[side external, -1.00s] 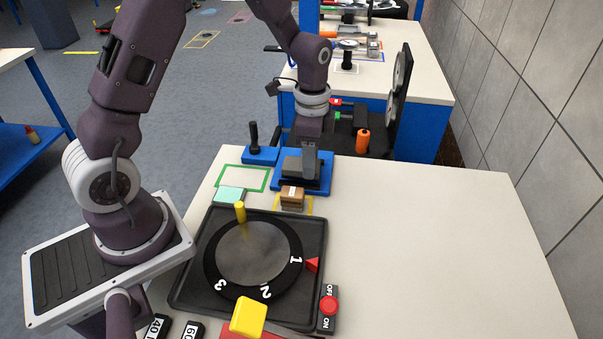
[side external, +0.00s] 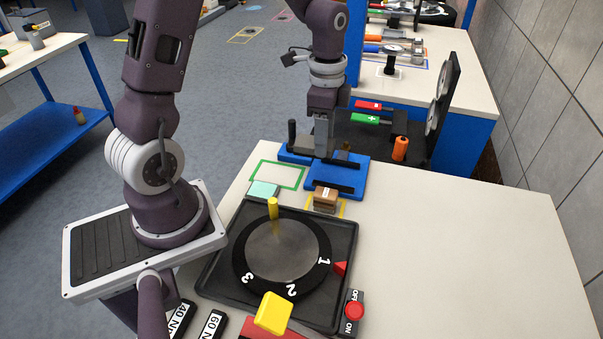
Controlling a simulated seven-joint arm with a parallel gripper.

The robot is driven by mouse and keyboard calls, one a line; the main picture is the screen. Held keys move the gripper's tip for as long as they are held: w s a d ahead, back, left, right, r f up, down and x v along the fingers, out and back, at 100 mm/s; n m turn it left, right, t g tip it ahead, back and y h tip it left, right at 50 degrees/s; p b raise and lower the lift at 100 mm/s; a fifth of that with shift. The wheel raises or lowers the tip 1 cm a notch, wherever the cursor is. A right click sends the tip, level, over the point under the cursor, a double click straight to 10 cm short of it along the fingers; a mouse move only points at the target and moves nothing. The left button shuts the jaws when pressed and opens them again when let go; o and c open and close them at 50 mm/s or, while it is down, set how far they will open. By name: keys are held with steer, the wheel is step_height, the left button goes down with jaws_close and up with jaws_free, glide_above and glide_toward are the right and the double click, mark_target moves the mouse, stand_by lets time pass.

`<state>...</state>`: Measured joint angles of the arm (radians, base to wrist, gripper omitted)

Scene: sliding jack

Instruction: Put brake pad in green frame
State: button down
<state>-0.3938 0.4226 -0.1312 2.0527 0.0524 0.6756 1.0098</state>
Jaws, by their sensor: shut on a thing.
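My gripper (side external: 322,150) hangs pointing down over the blue sliding jack (side external: 353,178) at the back of the table. It is shut on what looks like the brake pad; the held piece is mostly hidden at the fingers and its outline is unclear. The green frame (side external: 276,163), a rectangle outline on the white table, lies to the left of my gripper and holds nothing. The jack's dark bars (side external: 334,187) show bare in front of my gripper.
A brown block on a grey piece (side external: 326,195) sits at the yellow frame (side external: 342,208). A teal block (side external: 264,189) lies at the green frame's front edge. A dark upright handle (side external: 292,133) stands behind it. A turntable (side external: 281,252) fills the front; the table's right side is clear.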

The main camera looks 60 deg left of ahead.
steer(key=s+a+r, duration=0.2)
steer(key=s+a, duration=0.3)
steer(key=s, duration=0.2)
step_height(320, 180, down, 10)
steer(key=shift+a+r, duration=0.1)
steer(key=c, duration=1)
jaws_free()
steer(key=shift+f, duration=0.2)
steer(key=shift+c, duration=0.2)
steer(key=shift+r, duration=0.1)
